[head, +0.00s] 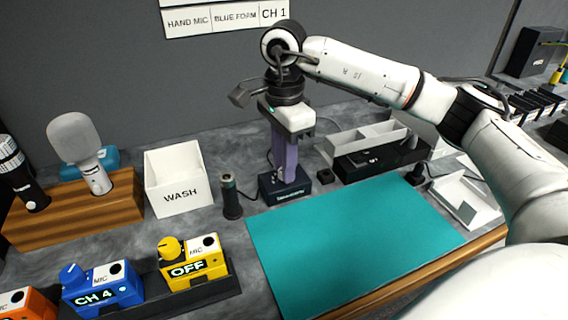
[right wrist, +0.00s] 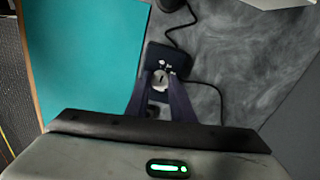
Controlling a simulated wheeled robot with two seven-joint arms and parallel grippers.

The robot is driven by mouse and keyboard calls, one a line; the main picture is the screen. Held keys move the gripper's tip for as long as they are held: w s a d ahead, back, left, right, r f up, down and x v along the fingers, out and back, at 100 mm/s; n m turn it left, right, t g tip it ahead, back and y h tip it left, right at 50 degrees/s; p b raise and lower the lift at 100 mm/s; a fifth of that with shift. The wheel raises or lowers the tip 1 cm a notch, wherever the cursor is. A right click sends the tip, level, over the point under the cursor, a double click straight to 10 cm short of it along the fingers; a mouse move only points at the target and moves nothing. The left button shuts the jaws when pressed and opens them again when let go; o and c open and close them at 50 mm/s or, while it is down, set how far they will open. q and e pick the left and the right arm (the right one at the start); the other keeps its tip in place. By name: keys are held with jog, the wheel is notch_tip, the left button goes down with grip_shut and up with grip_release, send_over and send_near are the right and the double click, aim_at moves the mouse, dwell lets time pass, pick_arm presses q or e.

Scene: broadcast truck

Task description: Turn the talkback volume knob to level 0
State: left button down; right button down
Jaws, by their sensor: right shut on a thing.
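The talkback box is a small dark box (head: 272,191) on the grey counter at the back edge of the teal mat, with small pale lettering on its front that I cannot read. It also shows in the right wrist view (right wrist: 168,53), with a pale round knob (right wrist: 159,78) and small white marks on top. My right gripper (head: 287,177) points straight down from above, its purple fingers shut on the knob. The fingers hide most of the knob in the head view, and I cannot read its level. My left gripper is not in view.
A dark upright cylinder (head: 231,198) stands close left of the box. A white WASH bin (head: 178,183), a wooden mic stand (head: 75,212) and colored mic packs (head: 193,264) are further left. Grey trays (head: 365,138) lie behind right. The teal mat (head: 350,245) is clear.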

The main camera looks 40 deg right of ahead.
jog(key=shift+r+n, duration=0.1)
jog(key=shift+n, duration=0.4)
jog(key=c, duration=1.5)
grip_release()
jog(key=shift+c, duration=0.2)
notch_tip(320, 180, up, 10)
jog(key=shift+r+p, duration=0.15)
jog(key=shift+p, duration=0.15)
